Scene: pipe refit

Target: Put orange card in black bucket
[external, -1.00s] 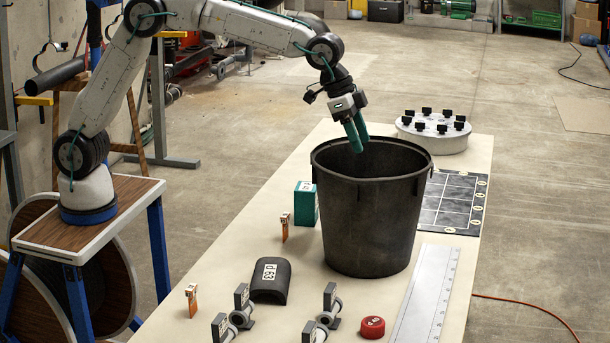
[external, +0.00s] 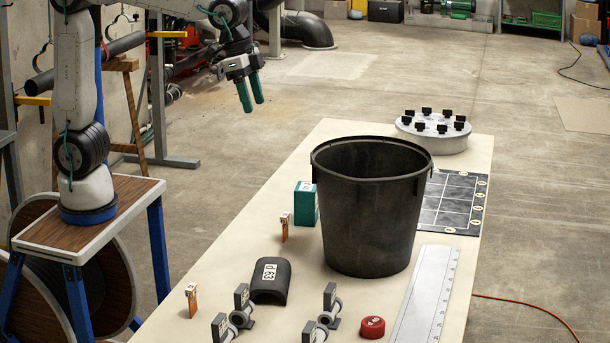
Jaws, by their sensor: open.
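The black bucket (external: 370,225) stands upright on the table; its floor is hidden from this side. Two small orange pieces with white tags stand on the table: one orange piece (external: 285,231) left of the bucket, and another orange piece (external: 192,303) at the front left. I cannot tell whether either is the orange card. No orange card shows in the visible part of the bucket. My gripper (external: 252,108) is open and empty, in the air to the upper left of the bucket, with green fingers pointing down.
A teal box (external: 306,204) stands against the bucket's left side in the picture. A dark half-pipe (external: 271,281), grey pipe clamps (external: 325,310), a red cap (external: 372,327) and a ruler (external: 424,300) lie in front. A grid mat (external: 452,200) and round grey flange (external: 433,138) are behind.

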